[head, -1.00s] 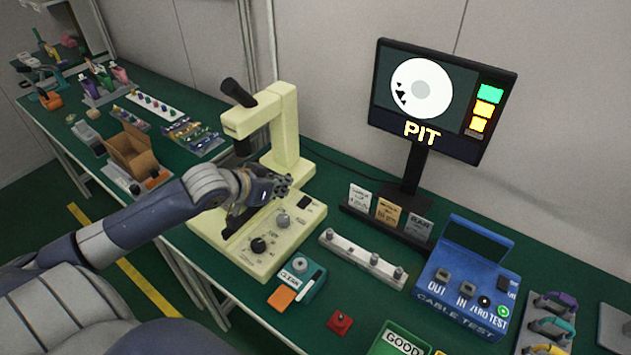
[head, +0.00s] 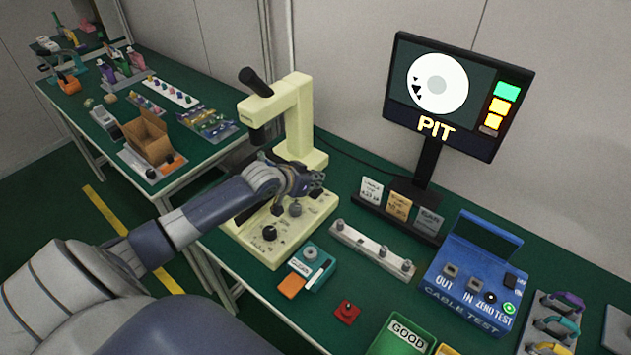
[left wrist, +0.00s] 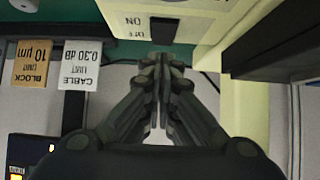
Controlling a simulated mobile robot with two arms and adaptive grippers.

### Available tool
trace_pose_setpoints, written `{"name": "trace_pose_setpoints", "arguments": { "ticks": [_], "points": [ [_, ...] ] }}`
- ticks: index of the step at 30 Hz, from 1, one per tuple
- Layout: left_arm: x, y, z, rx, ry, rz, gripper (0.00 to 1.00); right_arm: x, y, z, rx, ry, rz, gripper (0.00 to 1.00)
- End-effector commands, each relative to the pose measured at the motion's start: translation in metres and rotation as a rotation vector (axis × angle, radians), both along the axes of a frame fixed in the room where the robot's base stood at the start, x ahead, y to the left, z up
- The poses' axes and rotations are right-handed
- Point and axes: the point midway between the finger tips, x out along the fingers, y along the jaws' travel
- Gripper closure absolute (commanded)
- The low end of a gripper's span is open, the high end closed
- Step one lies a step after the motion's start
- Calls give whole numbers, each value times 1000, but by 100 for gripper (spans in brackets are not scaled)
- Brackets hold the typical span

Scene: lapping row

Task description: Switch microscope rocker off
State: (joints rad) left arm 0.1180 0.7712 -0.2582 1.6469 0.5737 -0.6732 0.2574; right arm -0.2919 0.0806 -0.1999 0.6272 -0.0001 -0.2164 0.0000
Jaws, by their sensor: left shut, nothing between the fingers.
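The cream microscope (head: 298,105) stands on the green bench. Its black rocker (left wrist: 166,29) shows in the left wrist view on the cream base, beside ON and OFF lettering. My left gripper (head: 317,180) is over the right side of the microscope base and covers part of the rocker area in the head view. In the left wrist view my left gripper (left wrist: 160,62) is shut and empty, its fingertips close to the rocker. I cannot tell whether they touch it, or which side of the rocker is pressed. My right gripper is not in view.
The microscope's upright column stands just behind my left gripper. A grey rail with knobs (head: 372,249), a teal box (head: 318,272) and label cards (head: 399,205) are to the right. A monitor (head: 490,145) stands behind, and a blue cable tester (head: 465,285) is further right.

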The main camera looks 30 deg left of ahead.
Motion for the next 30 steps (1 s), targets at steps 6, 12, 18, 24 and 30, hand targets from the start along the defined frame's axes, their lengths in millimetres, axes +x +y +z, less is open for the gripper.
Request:
{"name": "trace_pose_setpoints", "arguments": {
  "ticks": [6,12,18,24,30],
  "points": [
    [2,0,-12,2,-2,0,100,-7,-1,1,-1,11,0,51],
    [2,0,-13,2,-2,0,100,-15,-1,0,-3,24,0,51],
    [4,0,-10,2,12,1,100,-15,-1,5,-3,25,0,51],
    [9,0,-14,8,115,2,100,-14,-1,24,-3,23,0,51],
    [12,-1,-21,11,139,0,100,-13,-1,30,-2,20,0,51]
  ]
}}
